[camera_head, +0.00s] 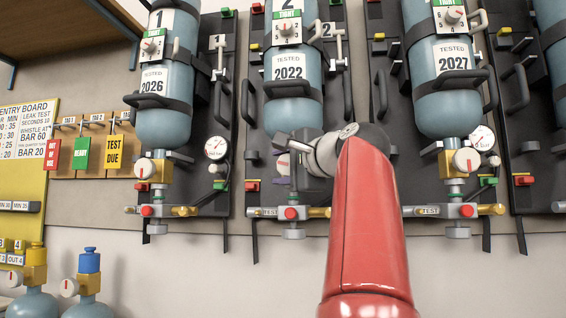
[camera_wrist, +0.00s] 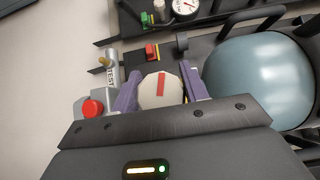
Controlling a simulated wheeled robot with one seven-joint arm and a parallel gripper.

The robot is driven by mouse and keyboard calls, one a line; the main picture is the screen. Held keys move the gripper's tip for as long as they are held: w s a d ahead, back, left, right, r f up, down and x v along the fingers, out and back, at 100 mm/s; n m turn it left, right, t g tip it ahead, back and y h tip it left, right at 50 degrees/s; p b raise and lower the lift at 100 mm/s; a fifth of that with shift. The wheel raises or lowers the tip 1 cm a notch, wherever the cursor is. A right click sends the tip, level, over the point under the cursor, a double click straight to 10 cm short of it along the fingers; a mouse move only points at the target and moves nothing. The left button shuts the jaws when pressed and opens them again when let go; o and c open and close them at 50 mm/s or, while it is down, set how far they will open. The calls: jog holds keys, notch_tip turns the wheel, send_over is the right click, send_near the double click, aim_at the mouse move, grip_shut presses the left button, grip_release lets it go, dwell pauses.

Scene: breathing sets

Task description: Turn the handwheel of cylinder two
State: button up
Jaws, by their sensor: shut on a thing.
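Cylinder two (camera_head: 291,65), a blue cylinder with a "2" plate and a "TESTED 2022" label, hangs valve-down on a dark backplate in the head view. It also fills the right of the wrist view (camera_wrist: 258,78). Its handwheel (camera_wrist: 160,91), white with a red bar, sits between the purple fingers of my gripper (camera_wrist: 160,84) in the wrist view. The fingers are shut on its two sides. The red bar stands nearly upright, slightly tilted, in that view. In the head view my gripper (camera_head: 290,164) is below the cylinder, partly hidden by my red arm.
Cylinder one (camera_head: 165,108) hangs left and a "2027" cylinder (camera_head: 443,85) right, each with a handwheel and gauge. A red knob (camera_wrist: 93,108) and a TEST-marked fitting (camera_wrist: 111,73) lie close to my gripper. Tags (camera_head: 83,152) hang on the wall left.

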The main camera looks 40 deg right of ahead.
jog(key=shift+f, duration=0.1)
dwell(0.5)
jog(key=o, duration=1)
jog(key=s, duration=0.7)
jog(key=shift+s+a, duration=0.35)
